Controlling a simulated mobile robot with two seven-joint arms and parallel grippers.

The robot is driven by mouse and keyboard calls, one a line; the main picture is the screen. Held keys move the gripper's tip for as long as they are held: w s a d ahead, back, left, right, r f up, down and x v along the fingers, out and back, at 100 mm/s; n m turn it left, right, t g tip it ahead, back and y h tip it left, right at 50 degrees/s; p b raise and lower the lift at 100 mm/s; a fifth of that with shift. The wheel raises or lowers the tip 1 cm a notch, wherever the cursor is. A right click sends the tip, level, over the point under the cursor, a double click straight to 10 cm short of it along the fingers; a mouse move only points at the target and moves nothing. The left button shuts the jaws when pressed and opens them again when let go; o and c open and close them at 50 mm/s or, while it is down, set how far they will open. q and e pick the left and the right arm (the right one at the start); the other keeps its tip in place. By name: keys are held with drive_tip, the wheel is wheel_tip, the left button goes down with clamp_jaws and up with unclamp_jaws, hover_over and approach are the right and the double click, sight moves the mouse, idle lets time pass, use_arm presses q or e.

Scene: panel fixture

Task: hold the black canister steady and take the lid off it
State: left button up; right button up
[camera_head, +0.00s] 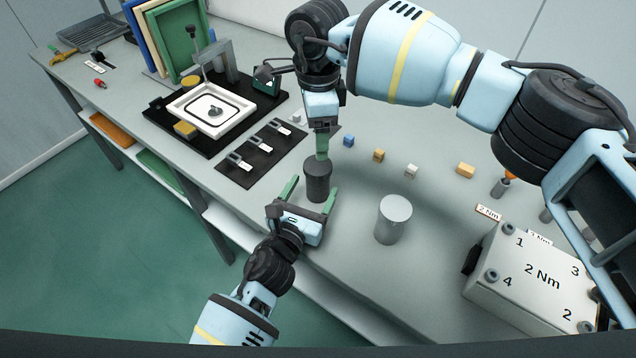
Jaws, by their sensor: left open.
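The black canister (317,184) stands upright on the grey table, in the middle of the view. Its dark lid (318,166) is on top, and the seam between the two is hard to make out. My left gripper (309,191) comes from the near side and is open, with one green finger on each side of the canister's lower body. A gap shows on its left side. My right gripper (322,150) points down from above, its green fingertips right at the lid. I see its fingers edge-on, so I cannot tell whether they grip the lid.
A grey cylinder (393,219) stands just right of the canister. Small blocks (378,154) lie behind it in a row. A white numbered box (537,275) is at the right. A black mat with clips (262,152) and a white-framed tray (212,109) are at the left.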

sight(313, 189)
use_arm(q)
drive_tip(key=shift+x, duration=1.75)
drive_tip(key=shift+c, duration=0.2)
